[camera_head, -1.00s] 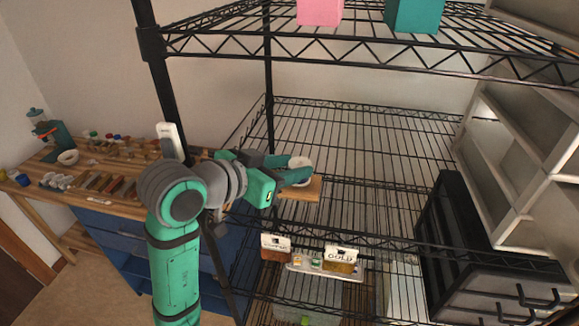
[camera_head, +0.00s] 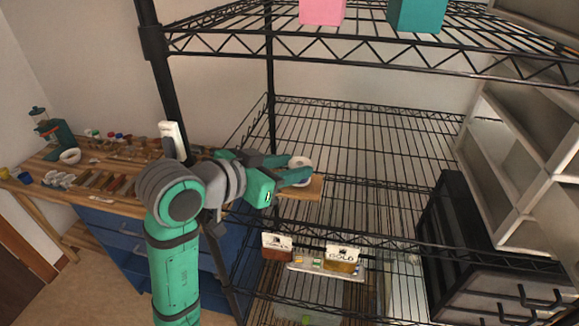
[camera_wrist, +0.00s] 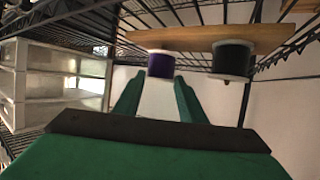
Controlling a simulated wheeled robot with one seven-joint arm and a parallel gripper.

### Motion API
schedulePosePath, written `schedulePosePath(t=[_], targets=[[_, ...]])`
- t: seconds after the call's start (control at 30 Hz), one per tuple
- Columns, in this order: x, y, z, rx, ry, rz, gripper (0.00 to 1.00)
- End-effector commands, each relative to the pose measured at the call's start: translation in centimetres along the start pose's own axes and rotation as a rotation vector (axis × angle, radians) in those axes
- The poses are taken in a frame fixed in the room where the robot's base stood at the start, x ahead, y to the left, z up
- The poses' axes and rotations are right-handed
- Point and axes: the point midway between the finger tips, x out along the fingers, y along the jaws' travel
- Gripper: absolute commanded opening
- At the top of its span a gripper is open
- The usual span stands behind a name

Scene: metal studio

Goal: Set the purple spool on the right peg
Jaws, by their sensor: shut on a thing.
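My gripper (camera_head: 297,175) reaches from the left to the wooden board (camera_head: 314,188). In the wrist view the fingers (camera_wrist: 158,92) are shut on the purple spool (camera_wrist: 161,66), which has pale flanges. That view looks upside down, with the wooden board (camera_wrist: 190,37) at the top. The purple spool is at the board, seemingly close to its surface; I cannot tell whether it is on a peg. A dark spool with pale flanges (camera_wrist: 232,58) is at the board beside it. In the head view a white spool flange (camera_head: 300,162) shows at the fingers. The pegs are hidden.
The board lies on a black wire shelf (camera_head: 380,150), with free room to its right. A white cabinet (camera_head: 505,160) and black drawers (camera_head: 470,240) stand at the right. Small labelled boxes (camera_head: 342,258) sit below. A wooden workbench (camera_head: 100,185) is at the left.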

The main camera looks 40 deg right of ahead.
Motion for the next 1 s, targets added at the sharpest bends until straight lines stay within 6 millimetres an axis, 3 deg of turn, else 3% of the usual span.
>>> schedulePosePath(t=[0.97,1.0], targets=[[0.5,0.0,1.3,0.000,0.000,0.000,0.16],[0.5,0.0,1.2,0.000,0.000,0.000,0.44]])
